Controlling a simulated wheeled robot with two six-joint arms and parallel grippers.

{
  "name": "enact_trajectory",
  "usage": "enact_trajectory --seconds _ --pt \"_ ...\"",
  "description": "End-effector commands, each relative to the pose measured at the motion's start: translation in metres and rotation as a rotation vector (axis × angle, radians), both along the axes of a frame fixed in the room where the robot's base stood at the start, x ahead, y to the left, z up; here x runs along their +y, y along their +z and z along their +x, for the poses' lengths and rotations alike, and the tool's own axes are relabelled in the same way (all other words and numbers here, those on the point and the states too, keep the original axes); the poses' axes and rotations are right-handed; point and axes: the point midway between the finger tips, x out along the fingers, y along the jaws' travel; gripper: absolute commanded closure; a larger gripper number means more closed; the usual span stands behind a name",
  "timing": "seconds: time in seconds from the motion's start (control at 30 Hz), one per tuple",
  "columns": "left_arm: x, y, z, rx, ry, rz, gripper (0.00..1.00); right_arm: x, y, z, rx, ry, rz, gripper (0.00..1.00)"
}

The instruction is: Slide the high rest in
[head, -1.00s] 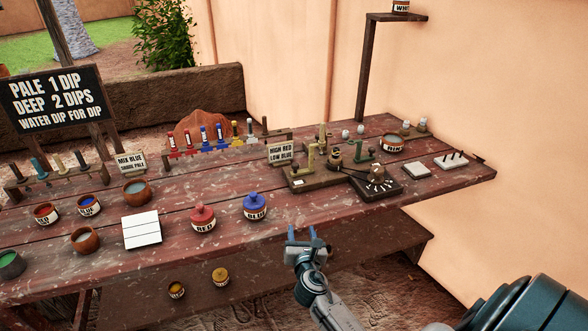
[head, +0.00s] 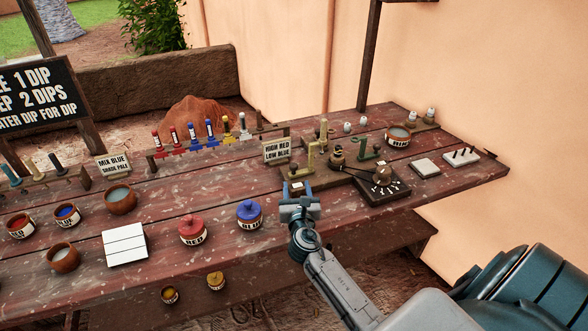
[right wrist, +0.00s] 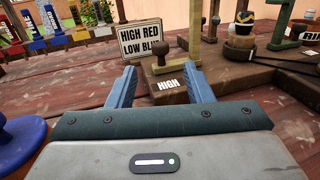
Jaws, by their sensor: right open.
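The high rest shows as a wooden slide with a "HIGH" label (right wrist: 168,84) and a dark round knob (right wrist: 160,50) on it; a brass upright (right wrist: 194,25) stands just behind. In the head view the brass upright (head: 311,156) stands at the left of the wooden rig, beside a green one (head: 368,150). My right gripper (head: 297,187) is open and empty at the rig's front left. In the right wrist view its fingers (right wrist: 162,75) point at the slide, with label and knob between them in the picture; contact cannot be told. My left gripper is not in view.
A "HIGH RED LOW BLUE" sign (head: 277,150) stands left of the rig. The blue-lidded jar (head: 249,214) and red-lidded jar (head: 193,230) stand left of my gripper. A dark dial board (head: 382,187) lies at right. Bare planks lie between jars and rig.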

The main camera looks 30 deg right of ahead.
Motion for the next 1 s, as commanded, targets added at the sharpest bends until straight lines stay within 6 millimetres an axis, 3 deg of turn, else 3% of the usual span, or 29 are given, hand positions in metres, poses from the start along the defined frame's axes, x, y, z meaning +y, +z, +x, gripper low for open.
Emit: enact_trajectory --seconds 0.17,0.4,0.57,0.8,1.0 --pt "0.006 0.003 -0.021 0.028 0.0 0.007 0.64 -0.017 0.002 0.032 0.0 0.0 -0.002 0.54" --pt "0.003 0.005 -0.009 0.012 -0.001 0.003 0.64 -0.033 0.001 0.061 0.0 0.001 0.0 0.54" --pt "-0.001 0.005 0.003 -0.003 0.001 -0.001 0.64 -0.037 0.0 0.068 0.0 0.001 0.001 0.54" --pt "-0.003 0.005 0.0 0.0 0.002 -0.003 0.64 -0.037 0.0 0.068 0.0 0.001 0.001 0.54" --pt "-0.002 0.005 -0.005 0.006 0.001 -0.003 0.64 -0.037 0.0 0.068 0.0 0.001 0.001 0.91"
